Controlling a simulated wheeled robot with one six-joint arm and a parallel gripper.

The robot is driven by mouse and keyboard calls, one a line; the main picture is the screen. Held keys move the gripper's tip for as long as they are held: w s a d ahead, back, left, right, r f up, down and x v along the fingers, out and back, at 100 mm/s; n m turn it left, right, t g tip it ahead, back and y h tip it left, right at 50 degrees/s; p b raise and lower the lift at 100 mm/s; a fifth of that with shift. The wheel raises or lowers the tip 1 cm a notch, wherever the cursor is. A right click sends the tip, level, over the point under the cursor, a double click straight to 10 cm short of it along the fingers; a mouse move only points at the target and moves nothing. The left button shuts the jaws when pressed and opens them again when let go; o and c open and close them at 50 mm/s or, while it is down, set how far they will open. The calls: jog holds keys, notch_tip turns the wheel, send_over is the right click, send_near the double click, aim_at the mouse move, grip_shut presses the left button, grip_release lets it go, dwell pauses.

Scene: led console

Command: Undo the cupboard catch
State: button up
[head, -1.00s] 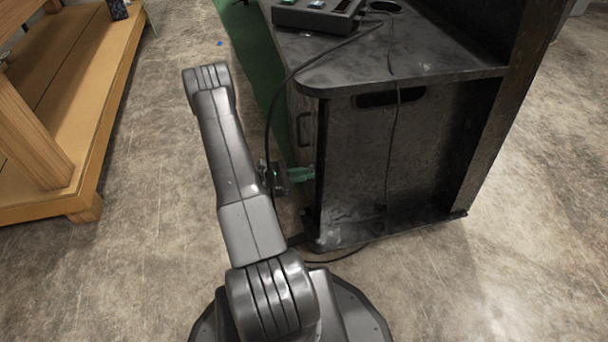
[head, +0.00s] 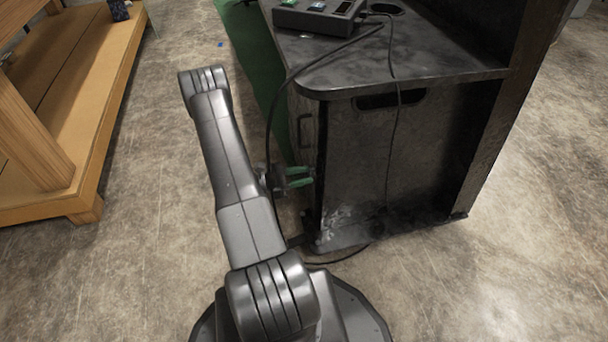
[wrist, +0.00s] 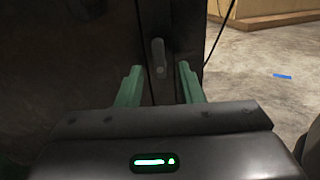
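The cupboard catch (wrist: 158,55) is a small grey upright lever on the dark cupboard front, near its edge, in the wrist view. My gripper (wrist: 160,80) is open, with its two green fingers on either side of the catch's line. The catch appears just beyond the fingertips, between them; I cannot tell whether anything touches. In the head view my gripper (head: 301,177) is beside the cupboard's (head: 405,165) near left corner, its green fingers pointing right. The catch is hidden in the head view. A dark pull handle (head: 304,128) shows on the cupboard's left face.
A black console box (head: 318,17) sits on the cupboard's top, with a cable hanging past its left edge near my arm. Another cable runs down the cupboard's side to the floor. A wooden bench (head: 85,120) stands at left, with open floor between.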

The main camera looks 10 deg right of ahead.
jog(key=a+p, duration=0.2)
jog(key=a, duration=1.1)
jog(key=shift+s+p, duration=0.2)
jog(key=shift+p, duration=0.2)
jog(key=d+b, duration=0.3)
jog(key=d, duration=1.1)
jog(key=shift+w, duration=0.2)
jog(key=shift+a, duration=0.1)
